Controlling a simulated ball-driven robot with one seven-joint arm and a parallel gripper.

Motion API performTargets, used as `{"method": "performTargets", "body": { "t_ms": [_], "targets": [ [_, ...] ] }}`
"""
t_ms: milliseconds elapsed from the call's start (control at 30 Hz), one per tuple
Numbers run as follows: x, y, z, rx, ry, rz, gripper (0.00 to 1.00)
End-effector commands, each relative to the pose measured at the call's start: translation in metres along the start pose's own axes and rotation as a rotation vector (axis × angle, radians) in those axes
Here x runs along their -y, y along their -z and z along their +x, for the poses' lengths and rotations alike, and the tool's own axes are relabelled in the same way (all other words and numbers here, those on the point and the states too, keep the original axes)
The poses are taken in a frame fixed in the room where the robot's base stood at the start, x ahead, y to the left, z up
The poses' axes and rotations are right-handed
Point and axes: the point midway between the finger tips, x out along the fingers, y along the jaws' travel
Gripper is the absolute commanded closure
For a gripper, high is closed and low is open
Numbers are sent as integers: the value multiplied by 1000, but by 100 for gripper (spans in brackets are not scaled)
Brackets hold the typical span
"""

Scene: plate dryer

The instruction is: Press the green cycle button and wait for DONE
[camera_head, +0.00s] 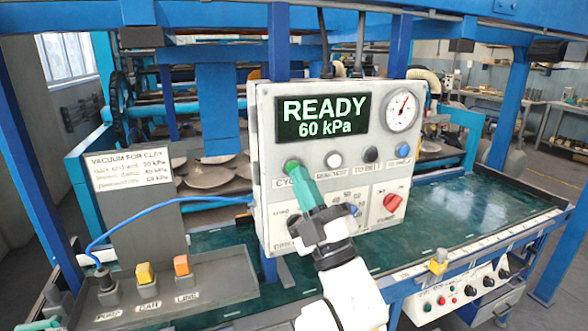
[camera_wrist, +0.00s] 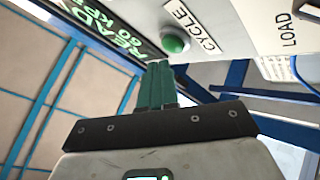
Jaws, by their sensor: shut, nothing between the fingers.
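The grey control panel (camera_head: 270,225) faces me, and its display (camera_head: 322,116) reads READY 60 kPa.
White (camera_head: 334,160), black (camera_head: 370,154) and blue (camera_head: 402,150) buttons sit in the same row. A red knob (camera_head: 392,202) and a gauge (camera_head: 403,111) are on the right. A sign plate (camera_head: 132,172) and yellow-orange switches (camera_head: 146,272) stand at left. A blue hose (camera_head: 165,207) runs to the panel.

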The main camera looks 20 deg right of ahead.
Motion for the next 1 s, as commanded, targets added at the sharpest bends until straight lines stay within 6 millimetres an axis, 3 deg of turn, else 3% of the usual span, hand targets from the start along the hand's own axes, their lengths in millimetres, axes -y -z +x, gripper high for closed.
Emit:
{"method": "performTargets", "body": {
  "t_ms": [1000],
  "targets": [
    [6, -6, 8, 0, 0, 0, 100]
  ]
}}
